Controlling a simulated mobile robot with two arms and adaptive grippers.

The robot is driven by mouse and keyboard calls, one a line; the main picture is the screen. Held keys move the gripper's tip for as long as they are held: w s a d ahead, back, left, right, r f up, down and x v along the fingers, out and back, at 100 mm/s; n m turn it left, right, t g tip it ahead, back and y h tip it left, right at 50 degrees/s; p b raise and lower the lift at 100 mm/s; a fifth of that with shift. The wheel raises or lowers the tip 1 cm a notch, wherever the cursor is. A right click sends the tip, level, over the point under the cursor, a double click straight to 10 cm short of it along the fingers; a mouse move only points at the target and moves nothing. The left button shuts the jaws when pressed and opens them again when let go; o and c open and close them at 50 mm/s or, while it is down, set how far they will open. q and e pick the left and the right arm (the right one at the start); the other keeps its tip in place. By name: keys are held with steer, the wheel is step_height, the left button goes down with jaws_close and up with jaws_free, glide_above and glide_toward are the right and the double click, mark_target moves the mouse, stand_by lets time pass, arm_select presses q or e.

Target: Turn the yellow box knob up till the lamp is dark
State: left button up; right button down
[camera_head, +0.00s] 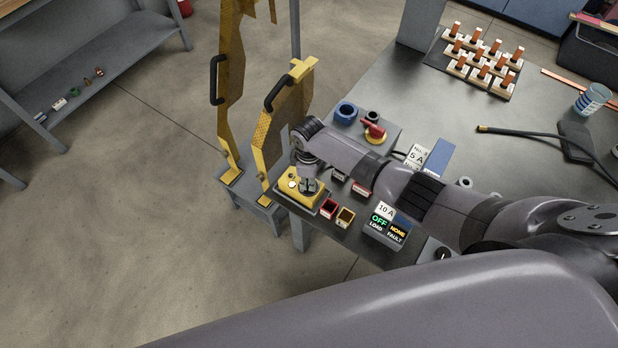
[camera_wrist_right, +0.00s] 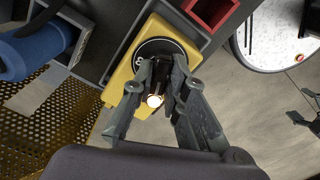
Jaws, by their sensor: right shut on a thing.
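The yellow box (camera_head: 316,203) sits at the near left corner of the grey bench. My right gripper (camera_head: 309,185) reaches down onto its top. In the right wrist view the yellow box (camera_wrist_right: 121,76) carries a round black dial (camera_wrist_right: 165,46) with white marks. My right gripper (camera_wrist_right: 160,75) is shut on the black knob (camera_wrist_right: 158,70) at this dial; the fingers partly hide it. The small round lamp (camera_wrist_right: 154,100) on the box glows bright white with a warm rim. It also shows in the head view (camera_head: 292,183) beside the gripper.
Yellow perforated guards (camera_head: 287,125) with black handles stand just beyond the box. A red rotary switch (camera_head: 374,130) lies behind my right arm.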

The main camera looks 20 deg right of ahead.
stand_by(0.4)
steer(key=c, duration=1.6)
jaws_free()
steer(key=shift+r, duration=0.15)
step_height(320, 180, up, 12)
steer(key=shift+f, duration=0.1)
